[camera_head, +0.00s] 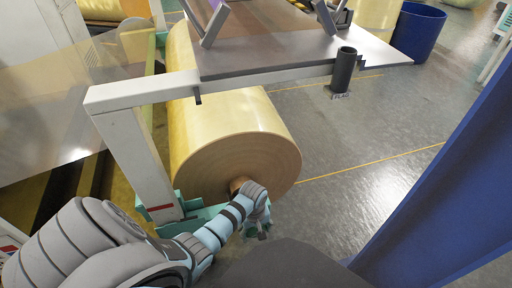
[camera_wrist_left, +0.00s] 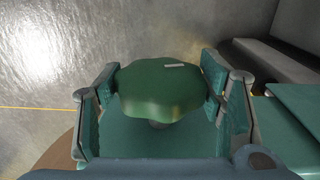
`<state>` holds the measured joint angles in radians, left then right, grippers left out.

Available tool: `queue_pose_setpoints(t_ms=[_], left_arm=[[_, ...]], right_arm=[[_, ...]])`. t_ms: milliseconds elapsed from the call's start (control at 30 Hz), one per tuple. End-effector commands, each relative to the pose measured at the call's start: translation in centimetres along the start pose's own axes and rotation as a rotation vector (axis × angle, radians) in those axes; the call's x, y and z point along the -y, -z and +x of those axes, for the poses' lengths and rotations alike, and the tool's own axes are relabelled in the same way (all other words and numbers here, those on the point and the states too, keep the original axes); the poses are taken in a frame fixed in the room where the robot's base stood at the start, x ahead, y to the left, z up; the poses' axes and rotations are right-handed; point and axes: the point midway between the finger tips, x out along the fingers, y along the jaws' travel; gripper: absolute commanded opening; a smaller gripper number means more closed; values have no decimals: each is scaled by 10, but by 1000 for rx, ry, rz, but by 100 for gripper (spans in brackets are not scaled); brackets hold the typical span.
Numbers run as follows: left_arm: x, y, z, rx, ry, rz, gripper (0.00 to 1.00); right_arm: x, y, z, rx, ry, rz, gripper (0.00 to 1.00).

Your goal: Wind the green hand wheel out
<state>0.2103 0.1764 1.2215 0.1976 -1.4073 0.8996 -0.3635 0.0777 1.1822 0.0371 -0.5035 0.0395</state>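The green hand wheel (camera_wrist_left: 160,90) is a lobed knob with a small white mark on top, on a short stem, in the left wrist view. My left gripper (camera_wrist_left: 162,88) has one finger on each side of it, and both pads appear to touch its rim. In the head view my left arm reaches in from the lower left, and the gripper (camera_head: 258,226) is low beside the end of the big yellow roll (camera_head: 237,150). The wheel is mostly hidden there by the gripper. My right gripper is not in view.
A pale metal frame (camera_head: 135,150) stands over the roll, close to my left arm. A teal bracket (camera_head: 188,218) is at its foot. A blue panel (camera_head: 440,190) rises at the right, and a blue bin (camera_head: 418,35) stands behind. The grey floor between is clear.

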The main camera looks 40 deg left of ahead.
Motion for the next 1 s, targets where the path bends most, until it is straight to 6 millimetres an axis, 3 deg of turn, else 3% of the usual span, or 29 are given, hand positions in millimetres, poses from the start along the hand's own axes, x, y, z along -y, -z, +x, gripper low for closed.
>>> queue_pose_setpoints(t_ms=[200, 467, 733, 1000], left_arm=[[1, 0, 0, 0, -7, 0, 35], [2, 0, -3, 0, -91, -1, 35], [4, 0, -1, -1, -278, -3, 35], [4, 1, 3, -3, -472, -1, 35]], right_arm=[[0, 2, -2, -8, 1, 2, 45], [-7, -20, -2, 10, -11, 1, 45], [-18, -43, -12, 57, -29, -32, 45], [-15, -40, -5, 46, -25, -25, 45]])
